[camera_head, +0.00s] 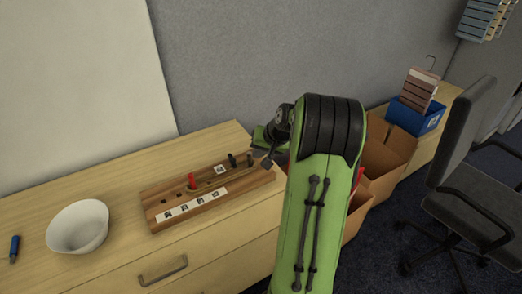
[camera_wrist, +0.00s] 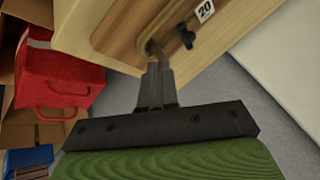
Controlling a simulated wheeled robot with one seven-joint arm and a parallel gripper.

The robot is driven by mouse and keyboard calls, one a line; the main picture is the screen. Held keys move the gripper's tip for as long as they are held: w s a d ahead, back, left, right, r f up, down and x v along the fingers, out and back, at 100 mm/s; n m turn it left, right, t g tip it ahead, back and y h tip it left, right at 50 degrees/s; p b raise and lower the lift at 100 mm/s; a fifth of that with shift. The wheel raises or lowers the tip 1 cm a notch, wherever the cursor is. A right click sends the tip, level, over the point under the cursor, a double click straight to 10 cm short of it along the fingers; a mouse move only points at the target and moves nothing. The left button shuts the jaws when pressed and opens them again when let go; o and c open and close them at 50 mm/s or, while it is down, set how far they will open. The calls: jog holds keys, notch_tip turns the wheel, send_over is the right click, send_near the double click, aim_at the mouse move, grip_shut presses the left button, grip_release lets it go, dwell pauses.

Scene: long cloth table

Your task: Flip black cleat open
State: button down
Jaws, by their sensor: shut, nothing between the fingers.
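A wooden board (camera_head: 165,215) lies on the table, with a red piece (camera_head: 192,181) and a small black cleat (camera_head: 232,160) standing on it. The black cleat also shows in the wrist view (camera_wrist: 186,38), near a label reading 20. A second dark upright piece (camera_head: 249,159) stands near the board's right end. My gripper (camera_head: 267,162) is at the right end of the board, its fingers together and empty. In the wrist view my gripper (camera_wrist: 156,66) has its tips beside a dull, partly hidden fitting (camera_wrist: 152,48), apart from the black cleat. Contact with the fitting cannot be told.
A white bowl (camera_head: 77,227) and a blue marker (camera_head: 14,248) are left of the board. Cardboard boxes (camera_head: 388,150), a blue bin (camera_head: 416,118) and an office chair (camera_head: 465,165) stand right. A red bag (camera_wrist: 62,82) shows in the wrist view. A grey wall rises behind.

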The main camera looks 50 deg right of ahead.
aim_at(232, 161)
jog(key=b+x, duration=0.1)
jog(key=x, duration=0.3)
jog(key=shift+f, duration=0.15)
jog(key=shift+w+a+f+b, duration=0.15)
jog(key=shift+w+a+b, duration=0.15)
jog(key=shift+w+a, duration=0.9)
jog(key=shift+w, duration=0.3)
